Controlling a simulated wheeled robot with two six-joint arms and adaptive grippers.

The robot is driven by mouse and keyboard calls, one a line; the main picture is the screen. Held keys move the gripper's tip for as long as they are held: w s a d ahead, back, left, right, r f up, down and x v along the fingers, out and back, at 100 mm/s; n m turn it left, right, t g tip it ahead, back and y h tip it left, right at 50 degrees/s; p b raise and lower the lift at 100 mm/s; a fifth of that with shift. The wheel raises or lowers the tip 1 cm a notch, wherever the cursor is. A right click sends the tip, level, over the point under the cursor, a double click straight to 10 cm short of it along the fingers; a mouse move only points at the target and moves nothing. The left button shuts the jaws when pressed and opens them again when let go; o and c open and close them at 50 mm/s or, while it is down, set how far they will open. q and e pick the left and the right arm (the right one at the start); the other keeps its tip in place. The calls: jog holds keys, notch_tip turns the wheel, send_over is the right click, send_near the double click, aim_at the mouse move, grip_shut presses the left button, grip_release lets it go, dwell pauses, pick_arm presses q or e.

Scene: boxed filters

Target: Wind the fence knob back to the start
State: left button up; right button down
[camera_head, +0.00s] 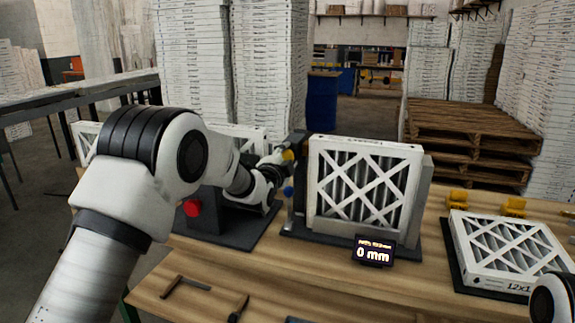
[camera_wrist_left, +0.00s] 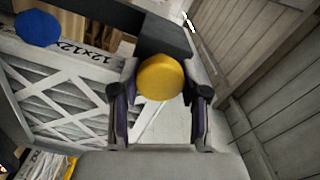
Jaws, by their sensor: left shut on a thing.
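A yellow knob (camera_head: 288,155) sits on a dark post beside a boxed filter (camera_head: 366,188), which stands upright in a grey holder. In the left wrist view my left gripper (camera_wrist_left: 160,97) is shut on the yellow knob (camera_wrist_left: 161,77), one finger on each side. In the head view my left gripper (camera_head: 280,163) reaches the post from the left and is partly hidden by its own wrist. A blue knob (camera_head: 288,191) is lower on the same station. A small display (camera_head: 374,251) in front reads 0 mm; its upper line is too small to read. My right gripper is out of view.
A red button (camera_head: 192,208) is on the dark machine behind my left arm. A second filter (camera_head: 505,251) lies flat on a dark base at right, with yellow clamps (camera_head: 513,206) behind it. Tools (camera_head: 237,309) lie on the front of the wooden bench (camera_head: 330,292).

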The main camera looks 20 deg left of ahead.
pick_arm(q)
jog(key=n+b, duration=0.1)
jog(key=n, duration=0.2)
jog(key=shift+f+n+b, duration=0.15)
jog(key=shift+n+b, duration=0.2)
jog(key=shift+n, duration=0.05)
jog(key=n+b, duration=0.1)
jog(key=n, duration=0.2)
jog(key=shift+n, duration=0.3)
jog(key=n+b, duration=0.1)
jog(key=n, duration=0.2)
jog(key=shift+a+n, duration=0.1)
jog(key=shift+n, duration=0.3)
jog(key=n+b, duration=0.1)
jog(key=n, duration=0.3)
jog(key=shift+f, duration=0.1)
jog(key=n, duration=0.5)
jog(key=shift+a+f, duration=0.1)
jog(key=n, duration=0.3)
jog(key=shift+b, duration=0.35)
jog(key=n, duration=0.5)
jog(key=shift+n, duration=1.8)
